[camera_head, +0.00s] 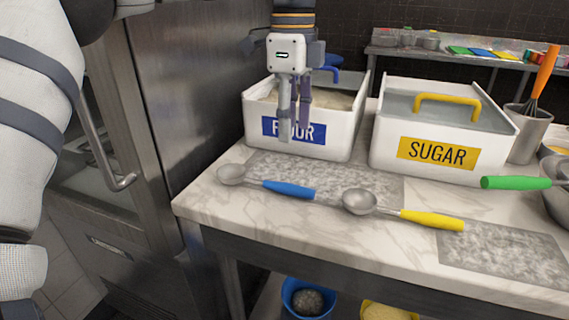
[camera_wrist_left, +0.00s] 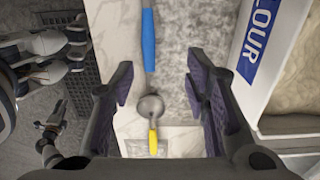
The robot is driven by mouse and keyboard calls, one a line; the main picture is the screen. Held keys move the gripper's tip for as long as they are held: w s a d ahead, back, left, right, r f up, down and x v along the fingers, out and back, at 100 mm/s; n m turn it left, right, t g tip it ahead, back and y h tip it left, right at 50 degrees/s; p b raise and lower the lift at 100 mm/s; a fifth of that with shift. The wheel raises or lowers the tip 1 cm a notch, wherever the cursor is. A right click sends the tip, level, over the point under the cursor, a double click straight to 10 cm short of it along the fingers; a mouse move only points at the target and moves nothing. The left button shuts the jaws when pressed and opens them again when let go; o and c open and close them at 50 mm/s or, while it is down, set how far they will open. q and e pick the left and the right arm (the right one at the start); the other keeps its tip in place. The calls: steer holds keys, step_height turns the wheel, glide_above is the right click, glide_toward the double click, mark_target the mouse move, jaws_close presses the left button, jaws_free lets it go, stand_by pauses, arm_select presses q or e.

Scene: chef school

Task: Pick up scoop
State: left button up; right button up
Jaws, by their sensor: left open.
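A scoop with a blue handle (camera_head: 288,190) and a scoop with a yellow handle (camera_head: 432,220) lie end to end on the marble counter, their metal bowls to the left. My left gripper (camera_head: 294,130) is open and empty, pointing down in front of the flour bin, above the counter. In the left wrist view, the blue handle (camera_wrist_left: 148,40) lies ahead, the blue scoop's bowl out of frame. The yellow scoop (camera_wrist_left: 153,140) shows between and below the open fingers (camera_wrist_left: 158,85). My right gripper is not in view.
The white flour bin (camera_head: 258,143) and the sugar bin (camera_head: 390,160), with a yellow-handled lid, stand behind the scoops. A green-handled utensil (camera_head: 515,183) and a whisk holder (camera_head: 525,140) are at the right. A steel cabinet (camera_head: 185,80) borders the left side.

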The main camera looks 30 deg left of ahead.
mark_target(287, 184)
arm_select(q)
steer(key=s+f, duration=0.2)
steer(key=f, duration=0.1)
steer(key=shift+f, duration=0.15)
steer(key=f, duration=0.7)
steer(key=shift+s+d+f, duration=0.1)
steer(key=shift+d, duration=0.1)
steer(key=shift+f, duration=0.45)
steer(key=shift+r, duration=0.1)
jaws_close()
